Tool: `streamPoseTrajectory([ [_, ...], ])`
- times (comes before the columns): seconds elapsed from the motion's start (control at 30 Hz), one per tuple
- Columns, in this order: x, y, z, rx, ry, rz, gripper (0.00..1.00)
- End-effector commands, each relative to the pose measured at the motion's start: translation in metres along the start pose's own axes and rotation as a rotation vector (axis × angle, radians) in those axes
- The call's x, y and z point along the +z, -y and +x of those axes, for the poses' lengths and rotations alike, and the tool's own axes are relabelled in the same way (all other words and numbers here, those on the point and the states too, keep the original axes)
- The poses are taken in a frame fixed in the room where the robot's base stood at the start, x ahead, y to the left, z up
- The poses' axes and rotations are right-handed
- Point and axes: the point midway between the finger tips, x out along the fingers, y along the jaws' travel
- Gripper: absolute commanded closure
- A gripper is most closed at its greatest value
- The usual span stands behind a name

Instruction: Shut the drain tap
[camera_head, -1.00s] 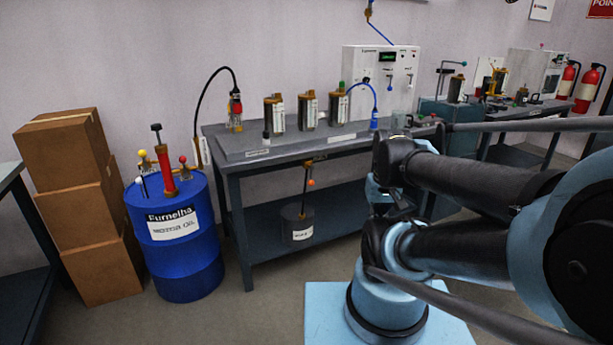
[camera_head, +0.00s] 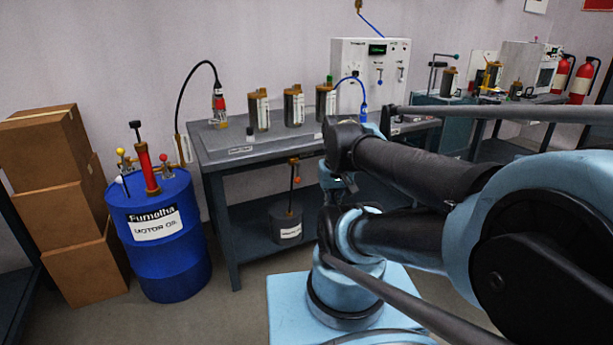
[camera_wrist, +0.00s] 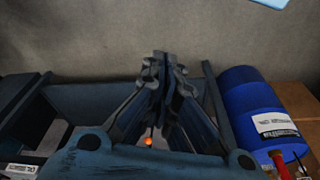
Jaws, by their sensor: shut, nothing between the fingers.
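The drain tap, a brass fitting with a thin dark lever and an orange-red knob (camera_head: 297,180), hangs under the front edge of the grey bench. A dark bucket (camera_head: 287,228) with a white label stands below it on the lower shelf. An orange knob (camera_wrist: 148,142) shows small between the gripper links in the wrist view; the tap's brass body is hidden there. My gripper (camera_wrist: 165,58) is shut and empty, apart from the knob. In the head view my arm stands right of the tap, and its fingers cannot be made out.
The bench (camera_head: 240,163) carries several dark cylinders and a black hose. A blue motor oil drum (camera_head: 160,270) stands left of it, beside stacked cardboard boxes (camera_head: 45,155). A white control panel (camera_head: 350,62) stands at the back. Floor shows between drum and bench.

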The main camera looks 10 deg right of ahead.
Motion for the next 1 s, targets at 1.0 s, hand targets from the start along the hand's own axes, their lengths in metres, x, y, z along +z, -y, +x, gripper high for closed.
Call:
streamPoseTrajectory([
  [1.0, -0.237, -0.01, -0.025, -0.137, 0.125, 0.866, 1.0],
])
